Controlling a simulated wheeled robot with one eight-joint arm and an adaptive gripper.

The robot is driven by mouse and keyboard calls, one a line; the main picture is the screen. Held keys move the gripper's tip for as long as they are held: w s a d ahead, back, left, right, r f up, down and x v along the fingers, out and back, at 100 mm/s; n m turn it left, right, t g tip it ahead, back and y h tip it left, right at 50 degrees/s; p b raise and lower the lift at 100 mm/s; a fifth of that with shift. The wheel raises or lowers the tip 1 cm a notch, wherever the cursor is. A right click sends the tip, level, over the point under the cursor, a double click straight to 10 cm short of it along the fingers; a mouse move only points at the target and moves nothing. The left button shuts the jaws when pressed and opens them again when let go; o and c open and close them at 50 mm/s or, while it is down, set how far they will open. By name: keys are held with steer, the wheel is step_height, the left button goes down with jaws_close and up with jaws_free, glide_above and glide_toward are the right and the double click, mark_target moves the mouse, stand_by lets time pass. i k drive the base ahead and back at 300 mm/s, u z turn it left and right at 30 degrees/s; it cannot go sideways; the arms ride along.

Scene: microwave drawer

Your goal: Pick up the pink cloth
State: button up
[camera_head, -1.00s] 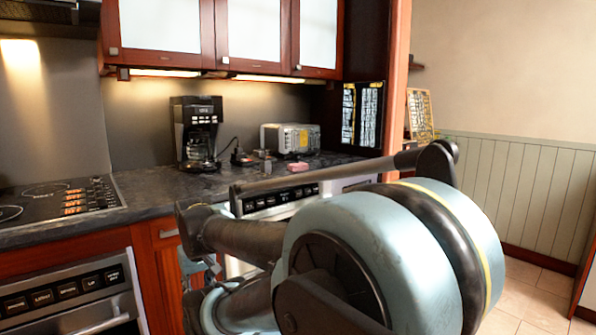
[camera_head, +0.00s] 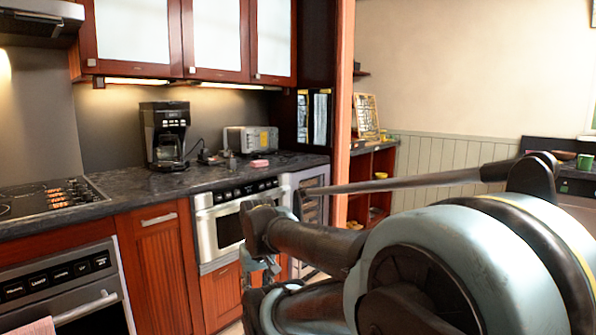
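A pink cloth (camera_head: 36,327) shows at the bottom left edge, in front of the oven door by its handle. Only its upper part is in frame. A small pink object (camera_head: 260,163) lies on the dark counter near the toaster; it is too small to tell whether it is cloth or a sponge. My gripper (camera_head: 262,268) seems to be the small grey part at the far end of my arm, in front of the lower cabinets and well right of the pink cloth. Its fingers are not clear, and I see nothing held in it.
The oven (camera_head: 72,290) with a bar handle is at lower left. A second oven (camera_head: 228,225) sits further right. The counter (camera_head: 110,198) carries a coffee maker (camera_head: 165,133), a toaster (camera_head: 250,140) and a cooktop (camera_head: 45,198). My arm covers the lower right.

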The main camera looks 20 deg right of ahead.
mark_target(263, 163)
steer(key=z, duration=0.05)
steer(key=k, duration=0.35)
steer(key=z, duration=0.95)
steer(key=i, duration=2.35)
steer(key=u, duration=0.7)
